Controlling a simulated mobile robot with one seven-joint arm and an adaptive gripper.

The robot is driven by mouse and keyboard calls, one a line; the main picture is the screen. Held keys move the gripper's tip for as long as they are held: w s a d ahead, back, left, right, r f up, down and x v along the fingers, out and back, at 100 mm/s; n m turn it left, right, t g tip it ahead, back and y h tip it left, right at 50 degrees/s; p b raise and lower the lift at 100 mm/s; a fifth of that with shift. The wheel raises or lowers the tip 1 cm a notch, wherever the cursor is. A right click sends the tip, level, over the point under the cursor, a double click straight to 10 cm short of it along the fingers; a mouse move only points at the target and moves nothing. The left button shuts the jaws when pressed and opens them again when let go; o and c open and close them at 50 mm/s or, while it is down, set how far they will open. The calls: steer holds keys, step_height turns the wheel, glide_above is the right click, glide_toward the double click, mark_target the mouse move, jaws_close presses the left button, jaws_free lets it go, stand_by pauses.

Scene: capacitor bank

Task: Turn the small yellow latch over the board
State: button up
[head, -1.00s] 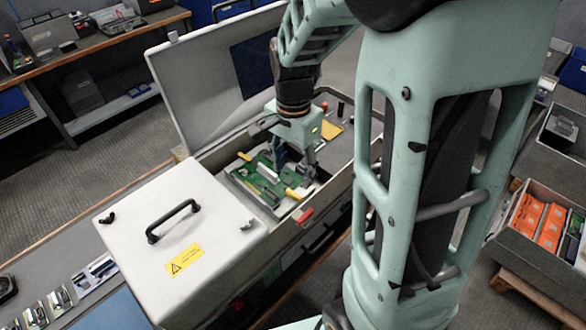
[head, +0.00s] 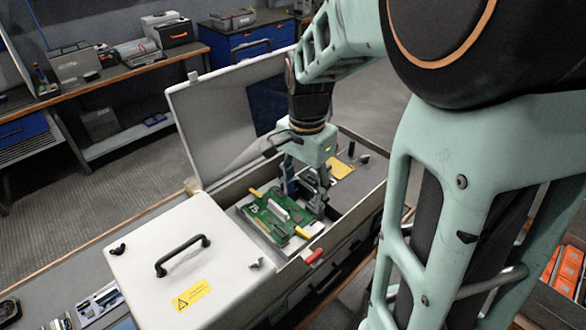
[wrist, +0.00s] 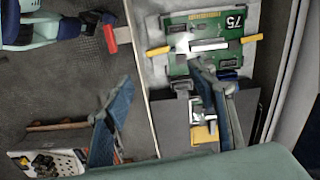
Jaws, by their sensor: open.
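The green board (head: 270,213) lies flat in the open bay of the cabinet. A yellow latch (head: 255,193) sits at its far-left end and another yellow latch (head: 302,233) at its near-right end.
The closed cabinet lid (head: 205,245) with a black handle stands left of the bay. A raised panel (head: 225,125) stands behind it. A red tab (head: 314,257) is on the near wall. A yellow patch (head: 341,168) lies right of my gripper.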

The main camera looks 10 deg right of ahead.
stand_by(0.3)
step_height(320, 180, up, 12)
stand_by(0.5)
